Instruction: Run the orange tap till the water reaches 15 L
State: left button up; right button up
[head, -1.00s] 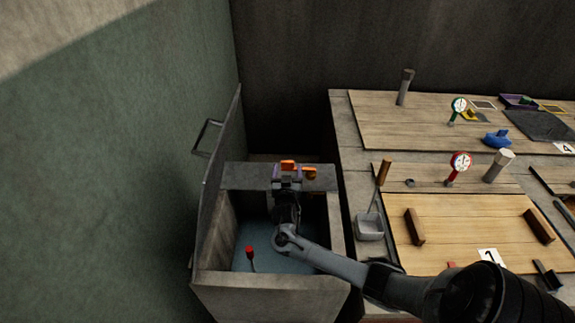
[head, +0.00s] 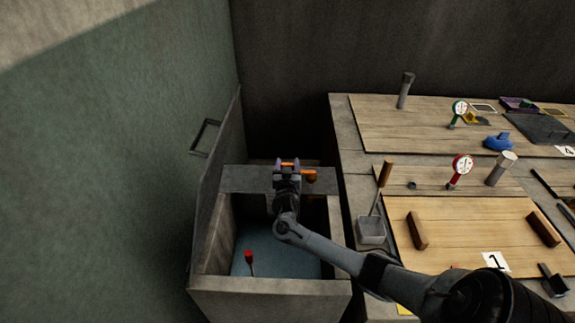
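The orange tap (head: 310,175) sits on the back ledge of a grey stone tank (head: 270,284) at centre left. My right gripper (head: 287,166) reaches over the tank to the tap. Its fingers stand apart, one on each side of an orange part of the tap; I cannot tell if they touch it. The gripper and wrist hide part of the tap and any spout. Blue-grey water (head: 285,262) shows in the tank, and a red-topped rod (head: 249,257) stands in it. No litre mark is readable. My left gripper is out of view.
A raised lid (head: 221,165) with a handle stands at the tank's left, by the green wall. To the right, a worktop (head: 348,150) holds wooden boards, a metal scoop (head: 371,229), a red dial gauge (head: 461,170) and wooden blocks. My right forearm crosses its front left.

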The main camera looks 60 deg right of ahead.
jog(key=c, duration=0.7)
jog(key=shift+s+a+r+n+t+y+p, duration=0.1)
jog(key=shift+s+a+n+t+y+p, duration=0.2)
jog(key=shift+p, duration=0.35)
jog(key=shift+c, duration=0.2)
jog(key=n+t+y+p, duration=0.1)
jog(key=s+a+n+t+y+p, duration=0.1)
jog(key=p, duration=0.1)
jog(key=n+t+y+p, duration=0.1)
jog(key=t+p, duration=0.1)
jog(key=shift+s+a+r, duration=0.15)
jog(key=shift+s+a, duration=0.1)
jog(key=shift+a, duration=0.05)
jog(key=shift+s+a+n+t+y+p, duration=0.2)
jog(key=shift+s+n+t+y+p, duration=0.15)
jog(key=shift+n+y+p, duration=0.2)
jog(key=shift+s+a+n+t+y+p, duration=0.2)
jog(key=shift+n+t+y+p, duration=0.25)
jog(key=shift+y, duration=0.2)
jog(key=shift+s+a+f+n+t+y+p, duration=0.1)
jog(key=shift+s+a+n+t+y+p, duration=0.15)
jog(key=shift+y, duration=0.2)
jog(key=shift+s+f+n+t+y+p, duration=0.1)
jog(key=shift+n+t+y, duration=0.15)
jog(key=shift+n+y, duration=0.15)
jog(key=o, duration=1.4)
